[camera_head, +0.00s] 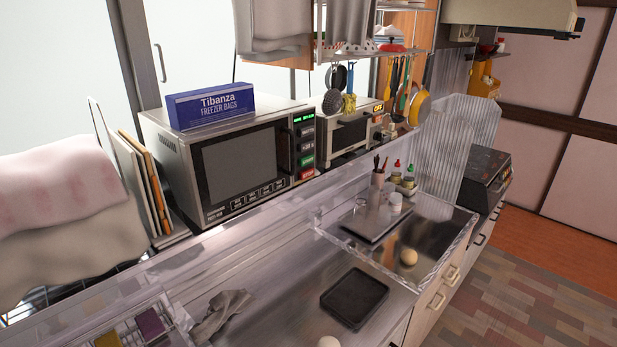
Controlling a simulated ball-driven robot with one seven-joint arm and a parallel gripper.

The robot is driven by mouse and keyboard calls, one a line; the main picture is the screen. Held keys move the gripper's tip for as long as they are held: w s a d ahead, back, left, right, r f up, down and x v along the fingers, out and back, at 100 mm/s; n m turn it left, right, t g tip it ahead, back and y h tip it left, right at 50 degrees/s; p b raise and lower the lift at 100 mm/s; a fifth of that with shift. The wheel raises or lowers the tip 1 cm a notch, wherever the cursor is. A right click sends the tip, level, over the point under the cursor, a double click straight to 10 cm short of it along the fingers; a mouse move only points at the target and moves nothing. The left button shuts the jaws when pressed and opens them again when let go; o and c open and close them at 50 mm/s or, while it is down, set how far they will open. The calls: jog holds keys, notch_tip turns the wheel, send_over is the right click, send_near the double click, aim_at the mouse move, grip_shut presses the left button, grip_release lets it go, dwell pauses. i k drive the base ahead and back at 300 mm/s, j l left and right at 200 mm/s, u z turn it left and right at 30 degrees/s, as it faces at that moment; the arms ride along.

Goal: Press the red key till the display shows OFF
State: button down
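A large silver microwave-like appliance (240,152) stands on the ledge left of centre, its dark door shut. Its control panel runs down the right side of the front. A display with green lit characters (304,118) is at the top of the panel, too small to read. Below it are several keys, among them a green key (307,160) and a red key (306,175) at the bottom. A smaller oven (350,132) to its right has a small yellow lit display (378,107), also too small to read surely. My gripper is out of view.
A blue freezer bags box (212,105) lies on the large appliance. Boards (145,180) and a draped cloth (60,205) stand to its left. A black tray (354,298) and crumpled cloth (222,313) lie on the steel counter. Hanging utensils (340,88) are behind. The space before the panel looks clear.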

aim_at(307, 172)
jog(key=i+l+u, duration=0.15)
jog(key=i+l, duration=1)
jog(key=i+l+u, duration=0.1)
jog(key=i+l, duration=1)
jog(key=l, duration=0.15)
